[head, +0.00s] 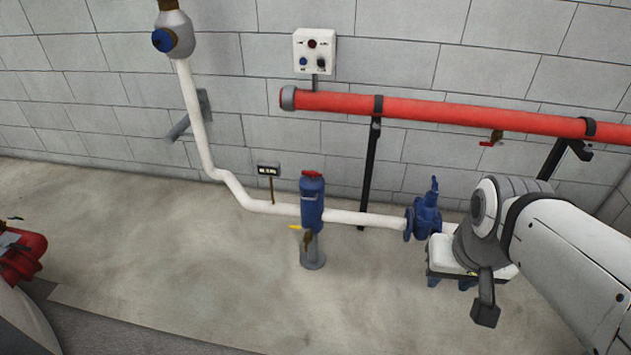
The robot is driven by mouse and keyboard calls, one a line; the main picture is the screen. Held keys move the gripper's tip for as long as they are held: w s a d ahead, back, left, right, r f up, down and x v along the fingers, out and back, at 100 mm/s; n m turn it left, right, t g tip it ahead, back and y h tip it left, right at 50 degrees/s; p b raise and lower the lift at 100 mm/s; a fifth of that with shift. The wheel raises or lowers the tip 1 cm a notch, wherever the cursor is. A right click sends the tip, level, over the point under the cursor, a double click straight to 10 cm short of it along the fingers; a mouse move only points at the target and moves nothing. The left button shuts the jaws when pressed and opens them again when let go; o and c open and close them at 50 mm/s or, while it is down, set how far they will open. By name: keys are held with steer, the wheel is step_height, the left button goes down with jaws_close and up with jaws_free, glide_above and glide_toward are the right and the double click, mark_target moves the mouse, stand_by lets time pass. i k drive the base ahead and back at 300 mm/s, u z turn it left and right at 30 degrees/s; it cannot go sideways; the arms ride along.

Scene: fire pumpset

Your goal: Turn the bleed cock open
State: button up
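Two small valve-like parts could be the bleed cock, and I cannot tell which one it is. One is a small brass cock with a red handle (493,138) under the red pipe at the right. The other is a yellow lever (296,227) with a brass body (308,240), low on the blue upright fitting (312,203) near the middle. My arm reaches in from the right, and a dark piece at its end, my gripper (485,303) as far as I can tell, hangs low, well apart from both. Its fingers are not clear.
A red pipe (430,110) runs along the block wall on black brackets. A white pipe (262,206) runs low to a blue valve (427,212). A control box (314,52) hangs above. Red equipment (22,254) stands at far left. The floor in front is clear.

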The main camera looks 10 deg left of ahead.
mark_target(291, 226)
steer(key=z, duration=0.05)
steer(key=k, duration=0.65)
steer(key=u, duration=0.75)
steer(key=i, duration=0.95)
steer(key=u, duration=0.35)
steer(key=i, duration=1)
steer(key=z, duration=0.55)
